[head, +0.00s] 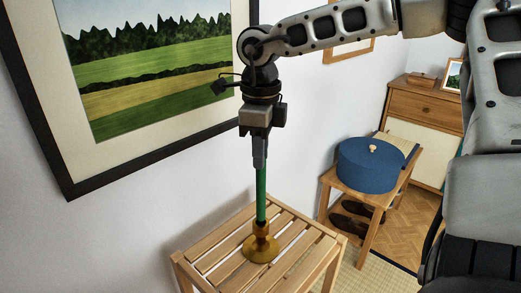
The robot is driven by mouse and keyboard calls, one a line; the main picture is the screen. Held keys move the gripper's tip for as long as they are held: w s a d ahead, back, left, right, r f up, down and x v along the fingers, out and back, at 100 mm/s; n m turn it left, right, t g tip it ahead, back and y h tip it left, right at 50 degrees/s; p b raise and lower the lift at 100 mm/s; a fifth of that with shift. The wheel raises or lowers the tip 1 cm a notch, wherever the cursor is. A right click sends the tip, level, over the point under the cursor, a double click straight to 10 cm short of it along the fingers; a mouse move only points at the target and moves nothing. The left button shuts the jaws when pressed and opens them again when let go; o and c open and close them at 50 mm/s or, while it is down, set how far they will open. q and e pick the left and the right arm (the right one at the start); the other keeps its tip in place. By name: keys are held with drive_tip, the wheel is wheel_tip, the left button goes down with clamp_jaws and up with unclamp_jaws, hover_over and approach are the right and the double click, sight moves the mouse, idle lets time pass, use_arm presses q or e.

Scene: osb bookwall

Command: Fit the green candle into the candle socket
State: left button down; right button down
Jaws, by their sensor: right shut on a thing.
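The green candle (261,195) is upright in the head view, its top end between the fingers of my right gripper (260,160). The gripper points straight down and is shut on the candle. The brass candle socket (260,246), with a round flared base, stands on the slatted wooden stool (213,259). The candle's lower end meets the top of the socket; whether it sits inside the opening or just at the rim, I cannot tell. My left gripper is not in view.
A large framed landscape picture (156,75) hangs on the wall just left of my gripper. A blue round box (366,168) with a knob stands on a second wooden stool to the right. A wooden cabinet (419,110) is behind it. The slats around the socket are clear.

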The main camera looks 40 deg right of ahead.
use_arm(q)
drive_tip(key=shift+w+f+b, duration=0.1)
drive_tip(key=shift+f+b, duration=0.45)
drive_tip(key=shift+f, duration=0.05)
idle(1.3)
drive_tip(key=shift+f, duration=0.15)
